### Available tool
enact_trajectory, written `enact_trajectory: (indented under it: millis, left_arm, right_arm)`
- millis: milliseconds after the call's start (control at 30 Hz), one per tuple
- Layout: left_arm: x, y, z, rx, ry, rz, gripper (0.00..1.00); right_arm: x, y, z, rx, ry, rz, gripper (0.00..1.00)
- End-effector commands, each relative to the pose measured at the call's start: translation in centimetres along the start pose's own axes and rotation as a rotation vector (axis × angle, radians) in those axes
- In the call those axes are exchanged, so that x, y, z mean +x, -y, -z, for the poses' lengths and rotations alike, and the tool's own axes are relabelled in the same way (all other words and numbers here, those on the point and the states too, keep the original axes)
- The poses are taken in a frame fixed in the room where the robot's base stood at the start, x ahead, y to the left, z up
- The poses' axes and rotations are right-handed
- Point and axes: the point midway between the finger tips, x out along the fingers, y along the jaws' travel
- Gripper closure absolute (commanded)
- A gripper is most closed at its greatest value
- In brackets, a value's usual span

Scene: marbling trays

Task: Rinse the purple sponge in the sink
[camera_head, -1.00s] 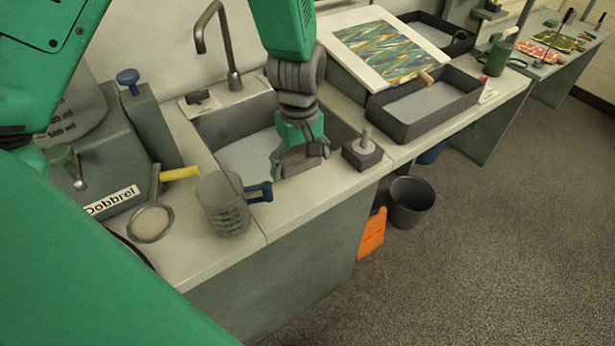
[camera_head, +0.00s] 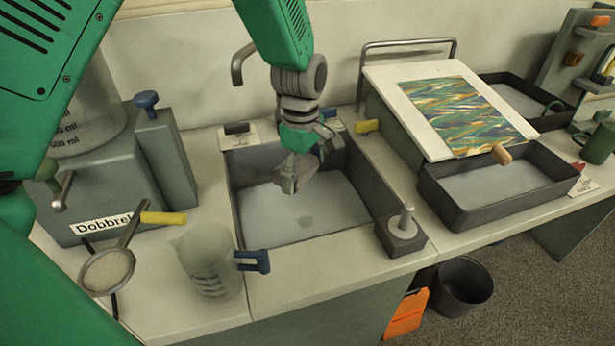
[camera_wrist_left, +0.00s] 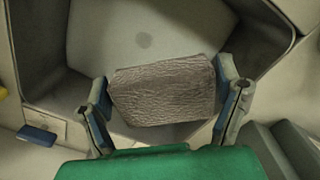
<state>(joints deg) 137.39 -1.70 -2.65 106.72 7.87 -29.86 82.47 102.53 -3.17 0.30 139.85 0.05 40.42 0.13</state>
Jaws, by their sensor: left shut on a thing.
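My left gripper (camera_head: 302,165) reaches down over the sink (camera_head: 345,207), well inside its rim. It is shut on a wrinkled, grey-brown block, the sponge (camera_wrist_left: 165,90). In the left wrist view the sponge sits between the two fingers, and its colour looks more grey-brown than purple. The sink's pale floor shows behind it with a small dark round spot, likely the drain (camera_head: 306,222). The gap between sponge and sink floor is hard to judge. The tap (camera_head: 238,66) is behind the sink, partly hidden by my arm. My right gripper is not in view.
A ribbed jug (camera_head: 210,265) with a blue handle and a strainer (camera_head: 107,270) stand left of the sink. A dark block with a knob (camera_head: 402,235) is at its right front corner. A dark tray (camera_head: 455,210) and sloped board (camera_head: 400,100) lie further right.

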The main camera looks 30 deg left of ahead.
Motion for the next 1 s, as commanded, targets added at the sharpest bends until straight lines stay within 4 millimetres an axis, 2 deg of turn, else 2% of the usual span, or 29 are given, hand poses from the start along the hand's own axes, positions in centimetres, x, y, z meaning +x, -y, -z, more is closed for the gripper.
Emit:
enact_trajectory:
  millis: [667, 1000]
  left_arm:
    - [5.3, -0.1, 0.0, -0.001, -0.001, 0.003, 0.27]
    - [8.0, -0.1, -0.2, -0.001, -0.004, 0.004, 0.27]
  right_arm:
    - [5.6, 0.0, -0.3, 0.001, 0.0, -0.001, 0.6]
    - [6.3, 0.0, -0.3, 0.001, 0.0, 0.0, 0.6]
